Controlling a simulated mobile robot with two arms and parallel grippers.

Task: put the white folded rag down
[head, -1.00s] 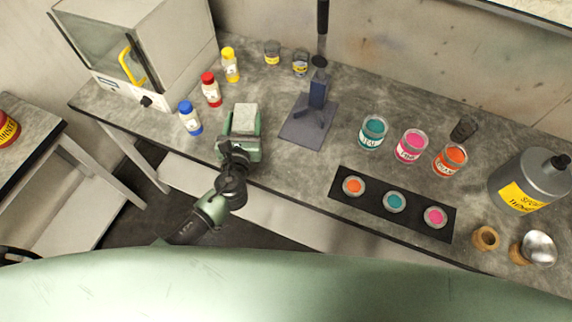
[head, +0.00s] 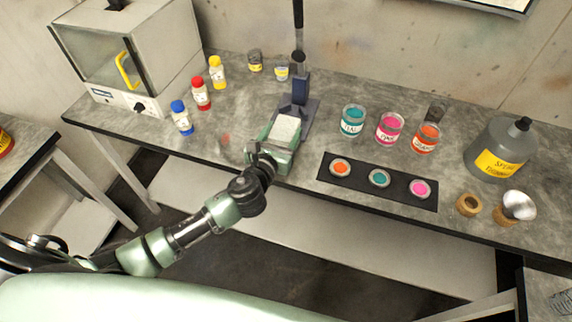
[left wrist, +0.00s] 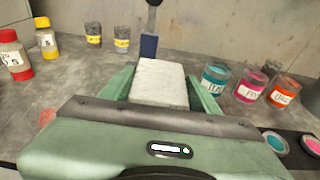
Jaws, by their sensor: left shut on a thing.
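The white folded rag (head: 285,129) is between the green fingers of my left gripper (head: 282,132), which is shut on it. In the left wrist view the rag (left wrist: 158,82) shows as a pale block between the two fingers of the gripper (left wrist: 160,85). In the head view the gripper is over the front part of the grey bench (head: 222,125), just in front of the dark blue stand (head: 301,90). I cannot tell whether the rag touches the bench. My right gripper is in neither view.
Blue-, red- and yellow-capped bottles (head: 181,118) stand to the left, near a white spray booth (head: 130,60). Teal, pink and orange jars (head: 352,121) stand right, behind a black strip (head: 359,178) with three paint pots. A faint red smear (head: 225,139) marks the bench left of the gripper.

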